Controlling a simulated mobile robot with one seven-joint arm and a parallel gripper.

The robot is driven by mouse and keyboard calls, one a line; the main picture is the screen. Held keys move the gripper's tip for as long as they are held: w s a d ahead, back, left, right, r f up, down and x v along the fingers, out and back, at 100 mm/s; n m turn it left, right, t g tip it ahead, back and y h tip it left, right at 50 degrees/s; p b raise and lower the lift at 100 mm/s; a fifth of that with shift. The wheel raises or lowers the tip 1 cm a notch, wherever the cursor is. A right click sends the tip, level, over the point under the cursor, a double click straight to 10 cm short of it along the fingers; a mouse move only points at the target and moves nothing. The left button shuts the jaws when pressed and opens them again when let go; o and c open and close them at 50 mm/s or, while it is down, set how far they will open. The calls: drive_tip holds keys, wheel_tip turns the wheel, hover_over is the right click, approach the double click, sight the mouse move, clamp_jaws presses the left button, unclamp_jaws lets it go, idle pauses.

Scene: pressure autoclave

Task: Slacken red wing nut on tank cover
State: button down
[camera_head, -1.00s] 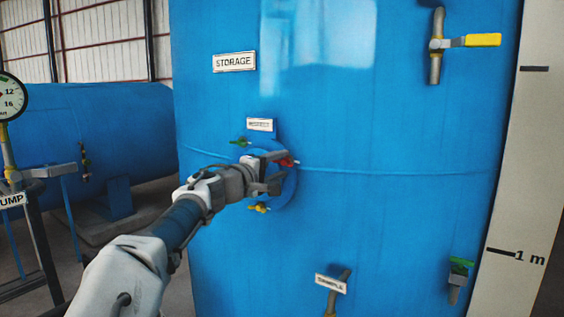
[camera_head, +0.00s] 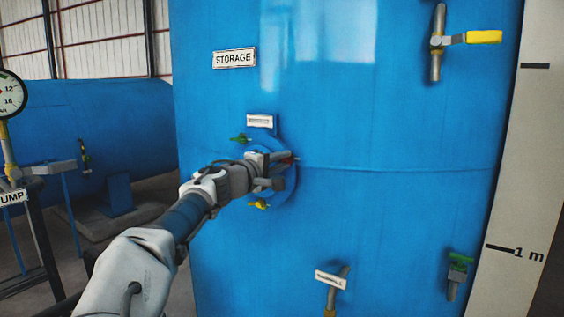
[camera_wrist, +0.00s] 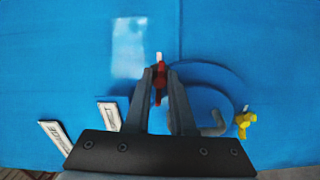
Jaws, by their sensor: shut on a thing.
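The tank cover (camera_head: 288,190) is a round blue disc on the front of the large blue tank (camera_head: 400,230). The red wing nut (camera_wrist: 160,84) stands at the cover's edge on a pale stud, between my fingers in the wrist view. Only a small red bit (camera_head: 289,160) of it shows in the head view, the rest hidden by my gripper (camera_head: 281,168). My gripper is shut on the red wing nut; in the wrist view its two fingers (camera_wrist: 160,75) flank it.
A green wing nut (camera_head: 239,138) and a yellow wing nut (camera_head: 259,204) sit around the cover. A grey bent handle (camera_wrist: 215,121) lies near my right finger in the wrist view. A small label (camera_head: 260,121) is above the cover. Tank valves (camera_head: 437,42) are well apart.

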drive_tip(key=shift+f+m+b, duration=0.25)
drive_tip(key=shift+m+b, duration=0.15)
drive_tip(key=shift+b, duration=0.75)
drive_tip(key=shift+r+m+b, duration=0.1)
drive_tip(key=shift+m+b, duration=1.9)
drive_tip(key=shift+b, duration=1.5)
drive_tip(key=shift+r, duration=0.1)
drive_tip(key=c, duration=0.8)
unclamp_jaws()
drive_tip(key=shift+o, duration=0.2)
drive_tip(key=shift+r+p, duration=0.1)
drive_tip(key=shift+p, duration=0.4)
